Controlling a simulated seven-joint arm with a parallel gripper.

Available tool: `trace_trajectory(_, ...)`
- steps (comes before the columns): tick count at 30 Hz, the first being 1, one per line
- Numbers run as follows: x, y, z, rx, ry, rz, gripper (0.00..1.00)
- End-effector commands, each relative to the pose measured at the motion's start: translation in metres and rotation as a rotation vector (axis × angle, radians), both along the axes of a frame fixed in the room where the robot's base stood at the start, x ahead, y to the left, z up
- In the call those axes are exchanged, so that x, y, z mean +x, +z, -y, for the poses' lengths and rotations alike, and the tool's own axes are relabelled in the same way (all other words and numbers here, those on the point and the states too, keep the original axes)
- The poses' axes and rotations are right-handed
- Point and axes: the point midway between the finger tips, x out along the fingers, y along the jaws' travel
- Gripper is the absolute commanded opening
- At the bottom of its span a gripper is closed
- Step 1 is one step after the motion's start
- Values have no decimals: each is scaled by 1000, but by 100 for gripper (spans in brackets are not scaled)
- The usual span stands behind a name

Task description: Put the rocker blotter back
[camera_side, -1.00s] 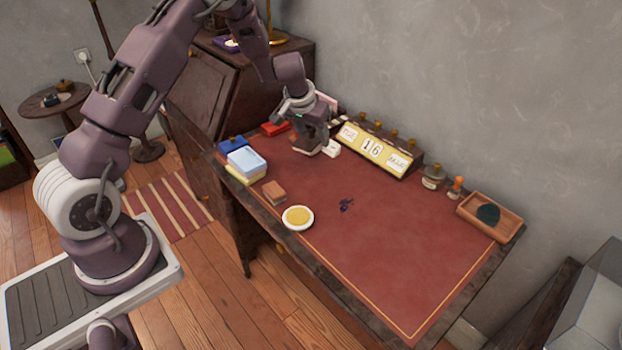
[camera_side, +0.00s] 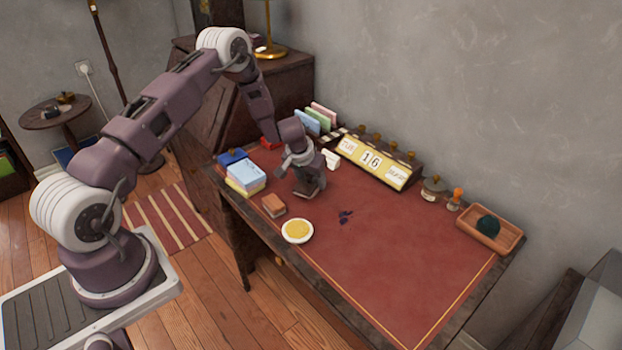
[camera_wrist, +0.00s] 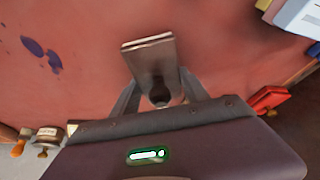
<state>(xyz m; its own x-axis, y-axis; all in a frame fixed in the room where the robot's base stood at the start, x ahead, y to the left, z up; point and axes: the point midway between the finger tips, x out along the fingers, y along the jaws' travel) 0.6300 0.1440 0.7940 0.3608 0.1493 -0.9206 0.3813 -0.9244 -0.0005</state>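The rocker blotter, a grey-brown block with a pale layered edge and a round knob, shows in the wrist view (camera_wrist: 150,58). My gripper (camera_wrist: 160,95) has a finger on each side of the knob and appears shut on it. In the side view my gripper (camera_side: 306,182) is over the left part of the red desk top, with the dark blotter (camera_side: 308,194) beneath it, partly hidden. I cannot tell whether the blotter touches the desk. Dark ink stains (camera_side: 346,216) lie to its right; they also show in the wrist view (camera_wrist: 40,53).
Light-blue and yellow boxes (camera_side: 246,176), a brown block (camera_side: 273,206) and a white dish (camera_side: 297,231) stand left and in front. A small white piece (camera_side: 331,158), the calendar (camera_side: 375,162) and a letter rack (camera_side: 316,119) are behind. A wooden tray (camera_side: 510,241) is far right. The front right is clear.

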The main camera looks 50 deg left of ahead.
Motion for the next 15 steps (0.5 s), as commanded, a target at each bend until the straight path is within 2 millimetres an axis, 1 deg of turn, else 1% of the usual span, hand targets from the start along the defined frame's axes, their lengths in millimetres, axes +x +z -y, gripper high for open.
trace_trajectory(1,0,0,0,0,0,0,62)
trace_trajectory(3,0,0,0,0,0,0,74)
trace_trajectory(12,0,1,0,0,0,0,74)
trace_trajectory(15,-2,9,1,0,-1,0,74)
